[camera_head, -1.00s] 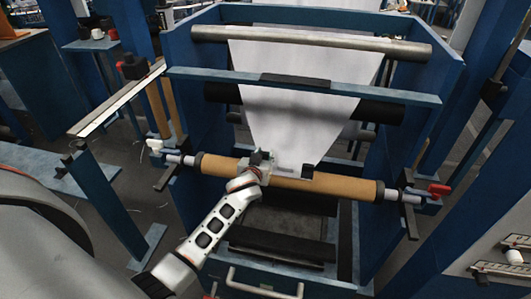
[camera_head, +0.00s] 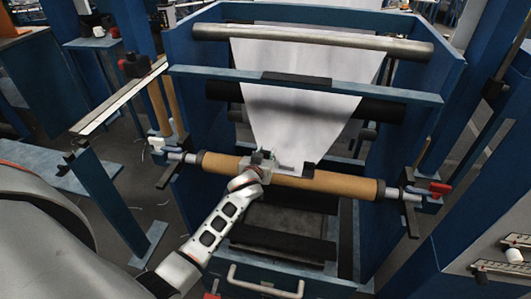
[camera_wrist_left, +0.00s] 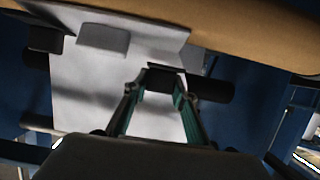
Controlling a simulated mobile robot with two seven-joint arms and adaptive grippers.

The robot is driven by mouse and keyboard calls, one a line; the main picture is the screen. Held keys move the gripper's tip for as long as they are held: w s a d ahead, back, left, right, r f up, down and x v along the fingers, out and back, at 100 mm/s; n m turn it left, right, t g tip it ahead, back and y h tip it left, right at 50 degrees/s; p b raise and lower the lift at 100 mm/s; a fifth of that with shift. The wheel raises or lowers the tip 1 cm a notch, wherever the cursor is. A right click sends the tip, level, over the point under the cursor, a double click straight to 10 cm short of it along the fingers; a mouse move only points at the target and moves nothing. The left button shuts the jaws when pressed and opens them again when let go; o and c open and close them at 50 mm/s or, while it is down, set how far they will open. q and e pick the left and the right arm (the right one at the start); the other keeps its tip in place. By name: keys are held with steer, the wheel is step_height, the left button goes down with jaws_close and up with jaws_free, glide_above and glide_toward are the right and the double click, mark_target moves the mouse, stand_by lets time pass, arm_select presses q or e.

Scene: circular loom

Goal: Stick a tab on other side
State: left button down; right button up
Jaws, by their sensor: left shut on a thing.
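A white web of material (camera_head: 298,100) hangs down the blue frame and narrows to its lower edge at a brown core roll (camera_head: 330,183). A small dark tab (camera_head: 308,168) sits at the web's lower right corner. My left gripper (camera_head: 262,160) is at the web's lower left corner, close over the roll. My right gripper is not in view.
A blue crossbar (camera_head: 400,94) and a metal roller (camera_head: 310,40) span the frame above. A red handle (camera_head: 440,189) is at the roll shaft's right end. A metal handle (camera_head: 265,285) is at the front.

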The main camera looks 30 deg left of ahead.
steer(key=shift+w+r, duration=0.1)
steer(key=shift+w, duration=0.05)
arm_select(q)
steer(key=shift+f, duration=0.3)
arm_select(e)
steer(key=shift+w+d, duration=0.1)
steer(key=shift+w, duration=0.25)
arm_select(q)
steer(key=shift+f+b, duration=0.1)
steer(key=shift+b, duration=0.2)
steer(key=shift+f+b, duration=0.45)
steer(key=shift+f, duration=0.3)
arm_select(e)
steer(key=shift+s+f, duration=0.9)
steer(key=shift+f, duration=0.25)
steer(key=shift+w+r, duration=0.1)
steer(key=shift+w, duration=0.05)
arm_select(q)
steer(key=shift+f, duration=0.1)
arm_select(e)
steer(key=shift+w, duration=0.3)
